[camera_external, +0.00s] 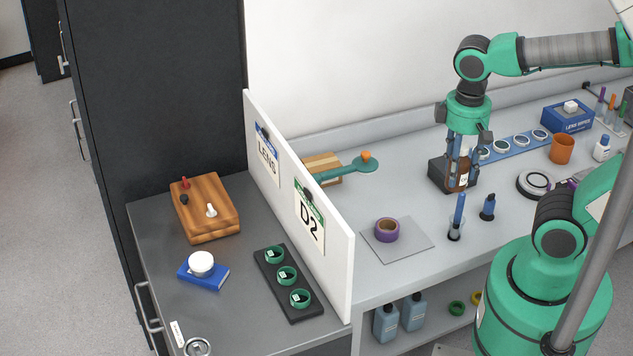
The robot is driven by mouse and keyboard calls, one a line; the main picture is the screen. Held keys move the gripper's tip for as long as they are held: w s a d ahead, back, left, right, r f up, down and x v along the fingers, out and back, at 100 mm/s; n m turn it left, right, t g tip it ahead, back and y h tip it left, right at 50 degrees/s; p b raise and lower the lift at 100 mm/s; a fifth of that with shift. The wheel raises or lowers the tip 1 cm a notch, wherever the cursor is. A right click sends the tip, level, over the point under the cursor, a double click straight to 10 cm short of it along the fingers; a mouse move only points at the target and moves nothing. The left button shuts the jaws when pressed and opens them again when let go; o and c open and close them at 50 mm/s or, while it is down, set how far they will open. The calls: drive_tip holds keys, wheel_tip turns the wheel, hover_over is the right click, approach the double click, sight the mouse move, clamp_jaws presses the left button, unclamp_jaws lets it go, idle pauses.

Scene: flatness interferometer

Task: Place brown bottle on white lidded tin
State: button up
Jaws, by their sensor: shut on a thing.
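The brown bottle (463,171) is upright between the fingers of my gripper (460,158), which is shut on it. The bottle overlaps a black block (437,175) in the picture; I cannot tell whether its base is touching anything. A white round tin (201,262), which looks like the white lidded tin, sits on a blue book-like block (207,278) on the dark left-hand counter. The gripper and bottle are far to the right of the tin, on the other side of a white upright panel.
The white panel (334,265) with signs stands between the dark counter and the light bench. A wooden block (205,210) with pegs and a black rack (290,287) of green rings flank the tin.

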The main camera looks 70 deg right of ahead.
drive_tip(key=w+a+r+n+p, duration=0.1)
drive_tip(key=w+a+r+p, duration=0.15)
drive_tip(key=w, duration=0.65)
drive_tip(key=w+a+r+p, duration=0.1)
drive_tip(key=w+a+p, duration=0.2)
drive_tip(key=w, duration=0.6)
drive_tip(key=w+a+r+n+p, duration=0.1)
drive_tip(key=w+a+r+p, duration=0.15)
drive_tip(key=w, duration=0.65)
drive_tip(key=w+a+f+n+p, duration=0.1)
drive_tip(key=w+a+f+p, duration=0.2)
drive_tip(key=w+a, duration=0.35)
drive_tip(key=w+a+f+p, duration=0.3)
drive_tip(key=w+a, duration=0.1)
drive_tip(key=w, duration=0.5)
wheel_tip(320, 180, down, 19)
drive_tip(key=shift+d+r, duration=0.15)
drive_tip(key=shift+r, duration=0.05)
drive_tip(key=w+a, duration=0.1)
drive_tip(key=w, duration=0.4)
drive_tip(key=w+a+f+p, duration=0.1)
drive_tip(key=w, duration=0.4)
drive_tip(key=w+a+p, duration=0.1)
drive_tip(key=w, duration=0.4)
drive_tip(key=shift+w+a+f, duration=0.25)
drive_tip(key=shift+a, duration=0.05)
drive_tip(key=shift+f, duration=0.1)
